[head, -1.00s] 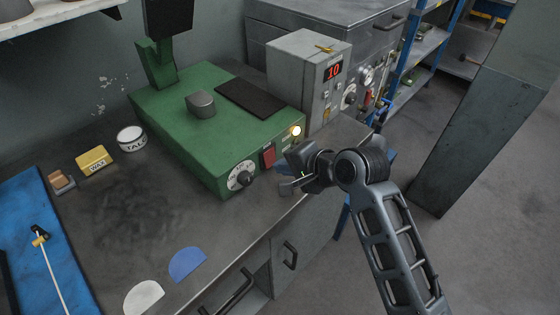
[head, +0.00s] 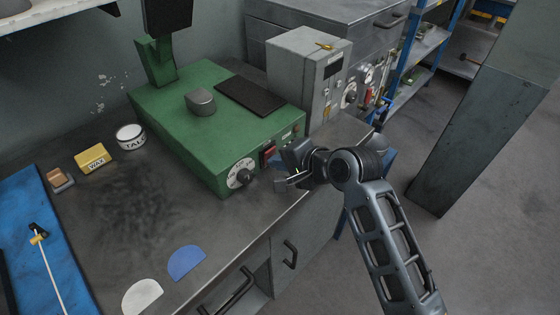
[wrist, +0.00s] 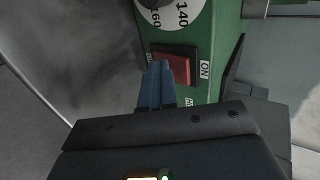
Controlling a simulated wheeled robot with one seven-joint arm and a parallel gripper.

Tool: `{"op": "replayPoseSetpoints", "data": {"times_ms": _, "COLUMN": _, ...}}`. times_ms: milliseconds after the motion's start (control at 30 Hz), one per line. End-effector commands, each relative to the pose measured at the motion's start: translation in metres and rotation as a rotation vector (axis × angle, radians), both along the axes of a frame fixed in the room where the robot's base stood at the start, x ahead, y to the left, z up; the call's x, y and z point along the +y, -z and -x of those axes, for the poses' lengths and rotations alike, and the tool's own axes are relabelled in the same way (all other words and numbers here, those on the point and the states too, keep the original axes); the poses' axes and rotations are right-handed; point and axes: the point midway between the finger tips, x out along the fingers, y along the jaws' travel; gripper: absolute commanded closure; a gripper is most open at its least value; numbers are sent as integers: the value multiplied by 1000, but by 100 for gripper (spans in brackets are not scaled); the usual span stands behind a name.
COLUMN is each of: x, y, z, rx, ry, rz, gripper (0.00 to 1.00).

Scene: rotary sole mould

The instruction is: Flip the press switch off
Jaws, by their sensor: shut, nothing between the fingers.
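The press is a green machine (head: 215,125) on the workbench, with a dial (head: 240,174) on its front. Its red switch (head: 268,153) is right of the dial, partly covered by my gripper (head: 294,160). The wrist view shows the red rocker switch (wrist: 178,66) with an ON label (wrist: 204,70) on its right and a partly hidden label on its left. My gripper (wrist: 157,66) is shut and empty, its fingertips at the left edge of the switch. I cannot tell whether they touch it. The press lamp and the display (head: 333,65) are dark.
A grey control box (head: 300,65) stands behind the press. A talc tin (head: 131,137), a wax block (head: 93,158) and blue (head: 187,263) and white (head: 142,297) pieces lie on the bench. A blue mat (head: 35,235) is at left.

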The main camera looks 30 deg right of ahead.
Motion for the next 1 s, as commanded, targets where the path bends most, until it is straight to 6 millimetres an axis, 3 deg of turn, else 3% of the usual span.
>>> {"op": "replayPoseSetpoints", "data": {"times_ms": 400, "x": 1, "y": -17, "z": -1, "rx": -4, "ry": -2, "rz": 0, "gripper": 100}}
{"op": "replayPoseSetpoints", "data": {"times_ms": 1000, "x": -1, "y": -19, "z": 0, "rx": 0, "ry": -1, "rz": -1, "gripper": 100}}
